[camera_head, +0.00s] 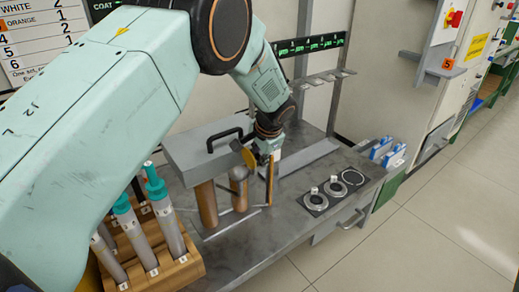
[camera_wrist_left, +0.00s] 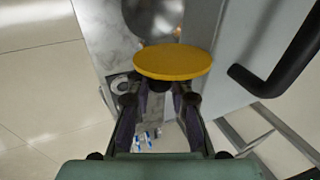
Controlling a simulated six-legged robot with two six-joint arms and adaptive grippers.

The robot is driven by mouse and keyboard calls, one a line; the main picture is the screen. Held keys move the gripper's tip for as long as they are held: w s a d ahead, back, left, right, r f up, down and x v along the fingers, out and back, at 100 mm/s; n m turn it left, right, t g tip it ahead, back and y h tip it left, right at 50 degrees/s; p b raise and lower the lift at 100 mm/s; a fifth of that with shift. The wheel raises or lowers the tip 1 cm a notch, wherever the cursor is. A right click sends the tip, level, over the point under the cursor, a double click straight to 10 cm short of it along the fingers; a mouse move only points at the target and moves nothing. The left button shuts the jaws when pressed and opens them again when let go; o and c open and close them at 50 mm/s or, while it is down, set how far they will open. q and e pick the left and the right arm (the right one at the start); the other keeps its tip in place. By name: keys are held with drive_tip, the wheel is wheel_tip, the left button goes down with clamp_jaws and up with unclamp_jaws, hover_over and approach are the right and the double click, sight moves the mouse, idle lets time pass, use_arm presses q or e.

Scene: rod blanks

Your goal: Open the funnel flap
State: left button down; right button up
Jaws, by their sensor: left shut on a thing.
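A yellow round disc, apparently the funnel flap (camera_head: 249,158), stands tilted above a grey round part that looks like the funnel (camera_head: 238,174). My left gripper (camera_head: 265,153) is at the disc's right side and shut on it. In the left wrist view the disc (camera_wrist_left: 172,62) lies across the fingertips of the left gripper (camera_wrist_left: 160,88). A shiny round metal part (camera_wrist_left: 155,15) shows beyond the disc, partly cut off. How far the funnel mouth is uncovered I cannot tell. My right gripper is not in view.
A grey box with a black handle (camera_head: 224,138) stands close left of the gripper; the handle also shows in the left wrist view (camera_wrist_left: 285,65). A wooden rack (camera_head: 186,270) holds teal-capped tubes (camera_head: 155,185). Round dishes (camera_head: 333,187) sit on the bench's right.

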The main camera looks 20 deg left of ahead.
use_arm(q)
drive_tip(key=shift+w+d+r+g+y+p, duration=0.2)
drive_tip(key=shift+w+g+y+p, duration=0.2)
drive_tip(key=shift+p, duration=0.2)
idle(0.3)
drive_tip(key=c, duration=1.6)
unclamp_jaws()
drive_tip(key=shift+o, duration=1.4)
drive_tip(key=shift+s+d, duration=0.1)
drive_tip(key=shift+s, duration=0.1)
drive_tip(key=shift+o, duration=0.2)
drive_tip(key=shift+f, duration=0.2)
drive_tip(key=v, duration=1.2)
drive_tip(key=shift+w, duration=0.15)
